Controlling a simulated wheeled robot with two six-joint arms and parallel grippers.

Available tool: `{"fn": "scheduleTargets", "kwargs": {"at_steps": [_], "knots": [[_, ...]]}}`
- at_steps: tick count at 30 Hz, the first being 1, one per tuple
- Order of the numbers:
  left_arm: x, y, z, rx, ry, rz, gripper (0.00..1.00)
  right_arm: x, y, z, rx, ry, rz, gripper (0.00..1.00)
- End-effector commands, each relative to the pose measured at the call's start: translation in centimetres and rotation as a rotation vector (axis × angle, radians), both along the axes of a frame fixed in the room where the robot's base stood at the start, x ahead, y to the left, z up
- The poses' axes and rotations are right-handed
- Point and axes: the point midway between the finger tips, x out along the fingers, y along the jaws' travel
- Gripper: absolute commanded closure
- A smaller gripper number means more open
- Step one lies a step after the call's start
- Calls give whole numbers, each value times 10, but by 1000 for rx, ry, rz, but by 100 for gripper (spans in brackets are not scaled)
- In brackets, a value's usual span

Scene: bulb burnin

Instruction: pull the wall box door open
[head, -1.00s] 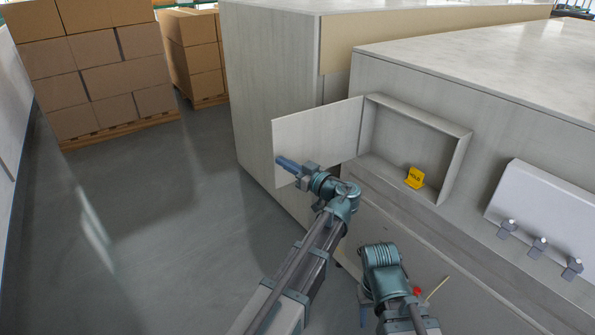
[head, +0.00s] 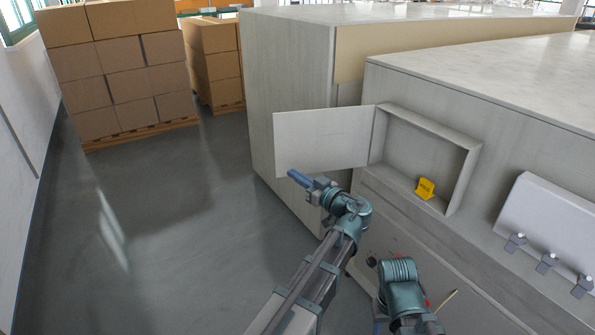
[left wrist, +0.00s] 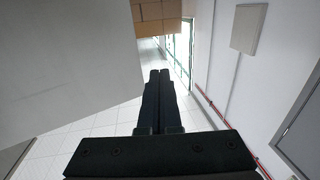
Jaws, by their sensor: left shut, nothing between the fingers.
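The wall box (head: 428,150) is a shallow grey box on the front of the grey cabinet. Its door (head: 322,138) stands swung wide open to the left, and the inside is in plain view. A yellow tag (head: 425,189) stands on the box floor. My left gripper (head: 292,175) is shut and empty, just below the door's lower edge. In the left wrist view its closed fingers (left wrist: 159,78) point into open space, with the door's pale panel (left wrist: 65,60) at the left. My right arm shows low in the head view, but its fingers are not clearly visible.
A white sloped panel (head: 550,225) with several grey knobs is to the right of the box. Stacked cartons (head: 120,70) on a pallet stand at the back left. The floor (head: 170,230) to the left is clear.

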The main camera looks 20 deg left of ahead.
Motion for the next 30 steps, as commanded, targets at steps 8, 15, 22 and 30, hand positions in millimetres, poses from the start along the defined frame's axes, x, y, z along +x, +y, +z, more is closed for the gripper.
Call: {"fn": "scheduleTargets", "kwargs": {"at_steps": [8, 15, 22, 30], "knots": [[-42, -28, 0, 0, 0, -3, 100, 0, 0, 0, 0, 0, 0, 50], [-66, -45, 0, 0, 0, 0, 100, 0, 0, 0, 0, 0, 0, 50], [-72, -50, 0, 0, 0, 0, 100, 0, 0, 0, 0, 0, 0, 50], [-66, -23, -45, -157, 152, 38, 100, 0, 0, 1, 0, 0, 0, 50]]}}
